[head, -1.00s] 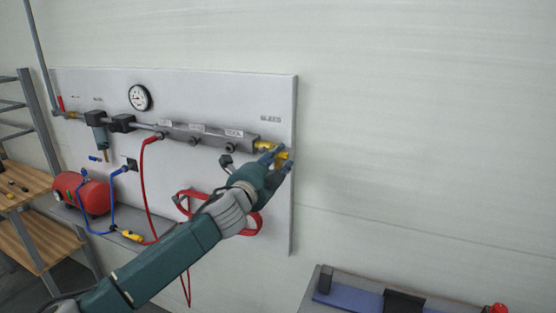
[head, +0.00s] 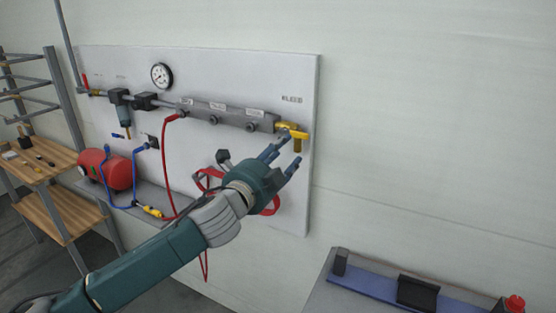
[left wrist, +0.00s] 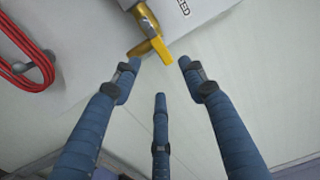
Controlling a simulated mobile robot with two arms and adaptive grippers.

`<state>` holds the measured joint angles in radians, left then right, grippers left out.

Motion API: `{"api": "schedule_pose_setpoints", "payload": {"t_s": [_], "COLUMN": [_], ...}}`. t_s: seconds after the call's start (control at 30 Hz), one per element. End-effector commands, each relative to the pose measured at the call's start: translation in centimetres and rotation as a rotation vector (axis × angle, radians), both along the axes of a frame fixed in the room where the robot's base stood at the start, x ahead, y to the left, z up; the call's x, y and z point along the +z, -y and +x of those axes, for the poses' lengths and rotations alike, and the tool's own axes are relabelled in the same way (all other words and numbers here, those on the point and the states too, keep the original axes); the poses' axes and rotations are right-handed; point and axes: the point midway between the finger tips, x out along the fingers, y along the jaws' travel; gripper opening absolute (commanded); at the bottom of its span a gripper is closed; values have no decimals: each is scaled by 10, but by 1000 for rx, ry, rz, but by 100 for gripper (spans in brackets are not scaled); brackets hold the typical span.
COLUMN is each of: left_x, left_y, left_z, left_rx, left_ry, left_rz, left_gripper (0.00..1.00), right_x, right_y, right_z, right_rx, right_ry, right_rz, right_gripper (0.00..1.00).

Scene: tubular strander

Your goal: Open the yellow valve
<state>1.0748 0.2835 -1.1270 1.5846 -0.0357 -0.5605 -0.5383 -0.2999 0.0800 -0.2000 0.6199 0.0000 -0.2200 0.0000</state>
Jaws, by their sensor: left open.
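The yellow valve (head: 293,131) sits at the right end of the grey manifold on the white panel, under the BLEED label. Its handle (head: 298,145) points down in the head view. In the left wrist view the yellow valve (left wrist: 150,38) is at the top, just beyond the fingertips. My left gripper (head: 283,155) is open and empty, below and in front of the valve, with a visible gap to it. Its blue fingers (left wrist: 158,78) are spread in the left wrist view. My right gripper is in neither view.
A coiled red hose (head: 208,181) hangs on the panel behind my left gripper. A red compressor tank (head: 108,170) stands on a grey shelf to the left. A workbench (head: 385,283) is at the lower right. The wall right of the panel is bare.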

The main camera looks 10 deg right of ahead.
Motion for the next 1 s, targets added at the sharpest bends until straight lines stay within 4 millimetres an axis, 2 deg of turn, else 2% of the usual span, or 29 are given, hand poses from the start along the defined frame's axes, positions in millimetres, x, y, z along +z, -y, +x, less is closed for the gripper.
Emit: {"api": "schedule_pose_setpoints", "payload": {"t_s": [0.1,0.3,0.63,0.7,0.77,0.87,0.97,1.0], "left_x": [-1,-1,-1,-7,-21,-66,-132,-161], "left_y": [-10,-18,-18,-21,-26,-42,-68,-79], "left_z": [-13,-24,-25,-22,-15,1,19,23], "left_rx": [0,0,1,7,22,68,139,169], "left_ry": [-1,-1,-1,-15,-46,-140,-272,-326], "left_rz": [1,1,0,-8,-25,-80,-158,-191], "left_gripper": [43,43,43,43,43,43,43,43], "right_x": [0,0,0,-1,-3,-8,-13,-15], "right_y": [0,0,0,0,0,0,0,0], "right_z": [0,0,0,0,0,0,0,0], "right_rx": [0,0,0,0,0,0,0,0], "right_ry": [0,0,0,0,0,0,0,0], "right_rz": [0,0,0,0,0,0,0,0], "right_gripper": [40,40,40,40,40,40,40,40]}}
